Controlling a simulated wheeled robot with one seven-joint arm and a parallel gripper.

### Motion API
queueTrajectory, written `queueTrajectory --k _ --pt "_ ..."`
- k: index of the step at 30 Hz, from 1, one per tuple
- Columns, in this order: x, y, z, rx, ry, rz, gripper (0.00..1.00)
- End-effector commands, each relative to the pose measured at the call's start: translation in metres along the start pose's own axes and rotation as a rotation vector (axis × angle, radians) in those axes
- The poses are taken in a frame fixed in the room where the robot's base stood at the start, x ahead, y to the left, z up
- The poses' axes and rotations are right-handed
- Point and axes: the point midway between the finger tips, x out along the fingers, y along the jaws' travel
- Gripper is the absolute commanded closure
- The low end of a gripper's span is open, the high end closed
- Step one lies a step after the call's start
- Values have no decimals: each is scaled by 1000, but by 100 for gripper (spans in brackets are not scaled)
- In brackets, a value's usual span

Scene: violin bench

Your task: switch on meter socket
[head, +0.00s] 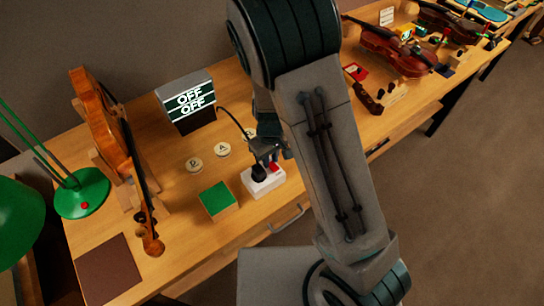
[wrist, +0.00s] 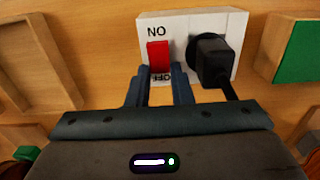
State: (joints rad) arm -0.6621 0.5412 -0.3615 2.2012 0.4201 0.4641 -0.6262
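The meter socket is a white block (head: 262,188) near the bench's front edge. It also shows at the top of the wrist view (wrist: 188,20). It carries a red rocker switch (wrist: 158,56) and a black plug (wrist: 212,60) with a cable. "ON" and "OFF" labels show upside down at the switch's two ends; the OFF label is partly hidden. My gripper (wrist: 160,71) has its two fingertips apart, close to the switch's OFF end; contact cannot be told. In the head view my gripper (head: 268,152) is over the socket, partly behind my arm. A display box (head: 190,100) reads OFF twice.
A green block (head: 217,199) stands left of the socket. A violin (head: 100,125) on a stand and a green lamp (head: 82,195) are at left. More violins (head: 395,50) lie at the far right.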

Motion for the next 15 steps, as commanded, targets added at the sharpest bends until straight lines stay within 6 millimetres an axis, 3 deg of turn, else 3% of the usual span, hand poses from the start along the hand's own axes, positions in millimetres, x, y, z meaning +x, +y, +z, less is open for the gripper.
queueTrajectory --k 15 --pt "4 2 3 4 121 -1 100"
